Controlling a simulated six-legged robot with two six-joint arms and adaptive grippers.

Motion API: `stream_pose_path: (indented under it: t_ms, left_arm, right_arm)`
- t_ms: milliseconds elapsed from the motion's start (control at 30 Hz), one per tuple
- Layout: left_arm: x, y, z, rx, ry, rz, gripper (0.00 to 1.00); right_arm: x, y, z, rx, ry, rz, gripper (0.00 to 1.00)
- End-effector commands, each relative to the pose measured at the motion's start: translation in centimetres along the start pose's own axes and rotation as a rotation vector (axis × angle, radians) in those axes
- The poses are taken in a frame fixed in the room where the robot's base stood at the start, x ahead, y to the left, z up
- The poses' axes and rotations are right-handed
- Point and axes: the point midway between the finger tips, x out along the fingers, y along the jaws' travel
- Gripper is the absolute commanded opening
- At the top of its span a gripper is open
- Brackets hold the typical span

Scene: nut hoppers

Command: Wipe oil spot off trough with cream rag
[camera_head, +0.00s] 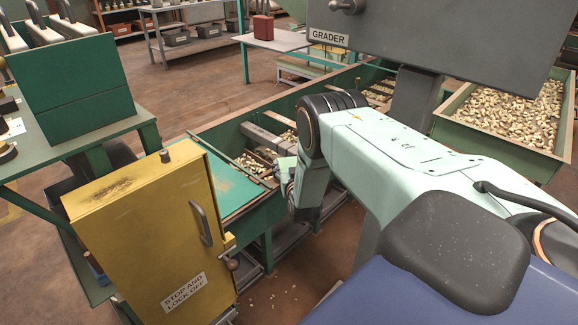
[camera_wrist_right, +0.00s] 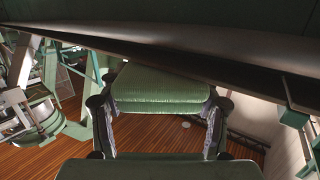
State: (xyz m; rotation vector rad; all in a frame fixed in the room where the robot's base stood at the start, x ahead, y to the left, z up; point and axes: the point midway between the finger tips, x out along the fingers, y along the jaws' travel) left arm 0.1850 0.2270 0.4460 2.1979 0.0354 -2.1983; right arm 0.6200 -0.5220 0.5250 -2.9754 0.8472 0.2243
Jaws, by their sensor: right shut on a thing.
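The green trough (camera_head: 230,124) runs back from the middle of the head view, with pale nuts and grey crossbars in it. My right gripper (camera_head: 288,185) is down at the trough's near part, mostly hidden behind my right arm. I cannot pick out the cream rag or an oil spot on the trough. My left gripper is not in view.
A yellow lockout cabinet (camera_head: 150,245) with a dark smudge on top stands at front left. The grey grader (camera_head: 440,40) overhangs at upper right. A nut-filled green hopper (camera_head: 446,108) is at right. Brown floor shows at left.

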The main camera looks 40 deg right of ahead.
Motion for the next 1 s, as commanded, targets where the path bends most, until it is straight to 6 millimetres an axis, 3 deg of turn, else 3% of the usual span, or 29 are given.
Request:
stream_pose_path:
  t_ms: [367,1000]
  left_arm:
    - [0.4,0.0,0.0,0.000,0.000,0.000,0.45]
    - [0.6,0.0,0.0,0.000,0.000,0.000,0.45]
  right_arm:
    - [0.1,0.1,0.4,0.000,0.001,0.000,0.27]
    - [2.5,3.3,-0.2,0.000,0.000,0.000,0.27]
